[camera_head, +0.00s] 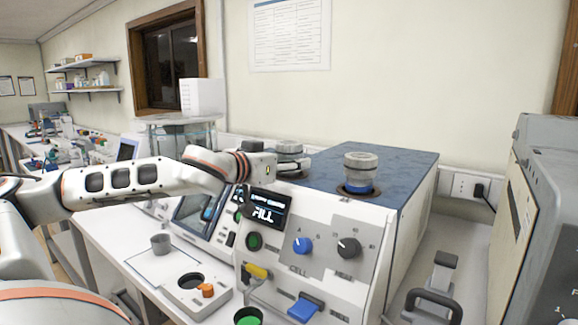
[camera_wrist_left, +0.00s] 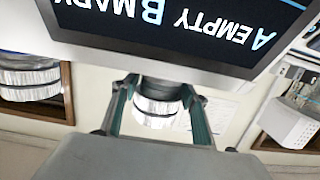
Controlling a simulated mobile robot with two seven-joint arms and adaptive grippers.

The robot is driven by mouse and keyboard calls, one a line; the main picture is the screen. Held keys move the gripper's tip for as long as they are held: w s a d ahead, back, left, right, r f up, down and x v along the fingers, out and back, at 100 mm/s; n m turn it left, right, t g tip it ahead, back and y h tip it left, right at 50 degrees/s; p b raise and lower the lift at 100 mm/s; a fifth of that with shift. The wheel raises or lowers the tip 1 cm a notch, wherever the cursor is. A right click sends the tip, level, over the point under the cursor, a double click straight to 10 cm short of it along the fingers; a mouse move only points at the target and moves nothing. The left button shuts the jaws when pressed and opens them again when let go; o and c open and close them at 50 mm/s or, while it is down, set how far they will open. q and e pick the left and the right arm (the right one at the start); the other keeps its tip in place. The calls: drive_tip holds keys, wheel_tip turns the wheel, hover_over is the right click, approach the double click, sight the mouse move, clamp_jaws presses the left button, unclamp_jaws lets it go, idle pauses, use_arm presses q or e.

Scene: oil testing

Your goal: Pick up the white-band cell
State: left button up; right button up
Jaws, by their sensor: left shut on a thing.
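A grey, ribbed-cap cell (camera_head: 289,149) stands at the left of the blue-topped machine, partly behind my left gripper (camera_head: 268,165). My left gripper is shut on this cell. In the left wrist view the cell (camera_wrist_left: 158,108) sits between the two fingers of my left gripper (camera_wrist_left: 158,105). Its band is mostly hidden, so I cannot tell its colour for sure, nor whether the cell is lifted. A second cell (camera_head: 360,168) with a blue band stands in a dark ring to the right; a ribbed cell (camera_wrist_left: 28,80) also shows at the left wrist view's left. My right gripper is out of view.
The machine's front panel has a display (camera_head: 268,208), a blue knob (camera_head: 302,244) and a black knob (camera_head: 348,247). A small grey cup (camera_head: 160,243) stands on the bench at the left. A black handle (camera_head: 433,304) and a large grey unit (camera_head: 540,230) are at the right.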

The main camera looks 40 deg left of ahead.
use_arm(q)
wheel_tip(320, 180, up, 20)
drive_tip(key=p, duration=0.9)
drive_tip(key=shift+f, duration=0.15)
